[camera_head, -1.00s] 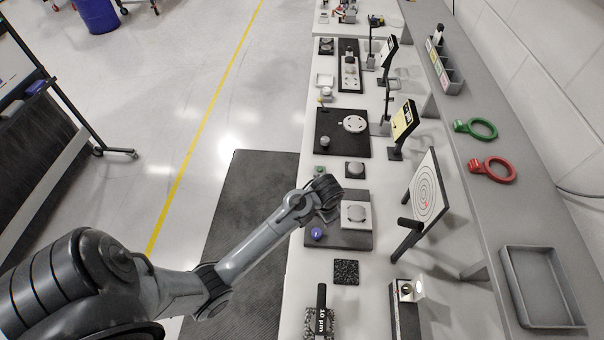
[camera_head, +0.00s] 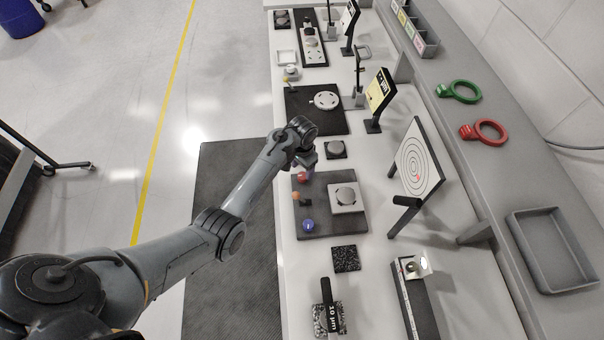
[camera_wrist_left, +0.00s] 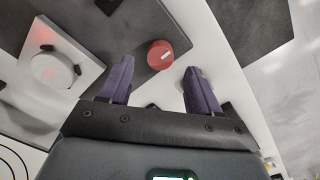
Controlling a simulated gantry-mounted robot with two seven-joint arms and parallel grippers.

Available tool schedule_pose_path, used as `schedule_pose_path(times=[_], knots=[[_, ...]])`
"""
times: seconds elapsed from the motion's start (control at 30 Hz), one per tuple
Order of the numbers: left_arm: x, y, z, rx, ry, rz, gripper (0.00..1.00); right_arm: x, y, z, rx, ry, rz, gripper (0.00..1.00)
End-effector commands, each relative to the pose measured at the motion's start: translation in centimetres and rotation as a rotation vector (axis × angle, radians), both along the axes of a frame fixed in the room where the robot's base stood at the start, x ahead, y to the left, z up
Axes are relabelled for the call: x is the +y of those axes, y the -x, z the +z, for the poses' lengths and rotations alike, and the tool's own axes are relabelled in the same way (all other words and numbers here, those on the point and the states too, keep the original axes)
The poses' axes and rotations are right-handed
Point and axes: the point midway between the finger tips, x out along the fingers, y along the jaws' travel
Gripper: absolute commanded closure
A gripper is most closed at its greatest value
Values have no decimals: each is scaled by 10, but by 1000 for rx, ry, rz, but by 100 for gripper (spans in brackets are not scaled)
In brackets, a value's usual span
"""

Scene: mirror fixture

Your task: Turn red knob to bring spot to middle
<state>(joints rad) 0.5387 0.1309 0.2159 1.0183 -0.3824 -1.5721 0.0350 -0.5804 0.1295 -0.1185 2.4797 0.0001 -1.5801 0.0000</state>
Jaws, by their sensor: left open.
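The red knob (camera_head: 303,176) sits at the far left corner of the dark fixture plate (camera_head: 329,226). In the left wrist view the round red knob (camera_wrist_left: 160,54), with a white mark, lies between and just beyond my fingertips. My left gripper (camera_head: 306,162) is open above it; its two purple fingers (camera_wrist_left: 160,72) are apart with nothing between them that they touch. The ringed target board (camera_head: 432,166) stands right of the fixture. A small red spot (camera_head: 417,178) shows on it, a little below the rings' centre. My right gripper is not in view.
An orange knob (camera_head: 296,196) and a blue knob (camera_head: 308,226) stand along the plate's left edge, beside the grey mirror mount (camera_head: 346,196). A small dark block (camera_head: 336,149) lies beyond the plate, a speckled square (camera_head: 346,259) before it.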

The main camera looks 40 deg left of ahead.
Motion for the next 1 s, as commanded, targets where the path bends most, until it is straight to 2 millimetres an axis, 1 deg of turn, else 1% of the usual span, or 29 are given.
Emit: schedule_pose_path(times=[0.03, 0.1, 0.3, 0.43, 0.73, 0.77, 1.0], knots=[[0, 0, -9, 2, -1, -1, 37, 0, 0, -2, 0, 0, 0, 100], [0, 0, -19, 2, -1, -1, 37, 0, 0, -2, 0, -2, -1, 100], [0, 0, -39, 0, -1, 0, 37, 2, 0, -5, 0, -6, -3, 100], [0, 0, -44, 0, -1, 0, 37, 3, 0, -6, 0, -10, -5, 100], [0, 0, -46, -1, -1, 0, 37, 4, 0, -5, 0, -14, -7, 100], [0, 0, -46, -1, -1, 0, 40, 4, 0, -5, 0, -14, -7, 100], [0, 0, -45, -1, -1, 0, 77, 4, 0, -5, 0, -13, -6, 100]])
